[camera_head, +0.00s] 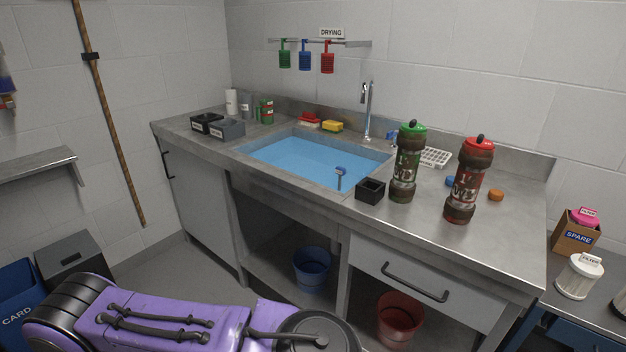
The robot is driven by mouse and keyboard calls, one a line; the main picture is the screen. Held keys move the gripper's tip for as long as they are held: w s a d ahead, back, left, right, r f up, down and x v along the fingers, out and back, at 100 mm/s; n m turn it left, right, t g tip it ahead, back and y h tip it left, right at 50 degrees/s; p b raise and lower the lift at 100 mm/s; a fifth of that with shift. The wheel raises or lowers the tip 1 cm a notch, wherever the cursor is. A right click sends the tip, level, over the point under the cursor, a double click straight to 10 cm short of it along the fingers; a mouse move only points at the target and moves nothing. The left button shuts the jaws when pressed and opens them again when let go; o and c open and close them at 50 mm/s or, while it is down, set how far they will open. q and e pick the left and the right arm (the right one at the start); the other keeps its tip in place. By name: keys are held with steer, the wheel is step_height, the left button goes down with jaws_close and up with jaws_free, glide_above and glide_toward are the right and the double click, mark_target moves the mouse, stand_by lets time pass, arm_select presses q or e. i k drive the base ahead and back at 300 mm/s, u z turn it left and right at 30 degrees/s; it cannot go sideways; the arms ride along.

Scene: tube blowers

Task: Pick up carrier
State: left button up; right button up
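Two carriers stand upright on the right part of the steel counter (440,235). One carrier (405,165) is dark and worn, with a green cap and green body. The other carrier (467,185) is red and worn, with a red cap, and stands to its right, nearer the counter's front. They stand apart and nothing touches them from above. Neither of my grippers shows in this view.
A water-filled sink (310,160) lies left of the carriers. A small black open box (370,190) stands beside the green one. A white rack (435,157), an orange puck (496,195) and a faucet (366,110) are nearby. The counter's front right is clear.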

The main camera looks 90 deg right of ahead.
mark_target(459, 207)
steer(key=z, duration=0.05)
steer(key=i, duration=0.35)
steer(key=z, duration=3)
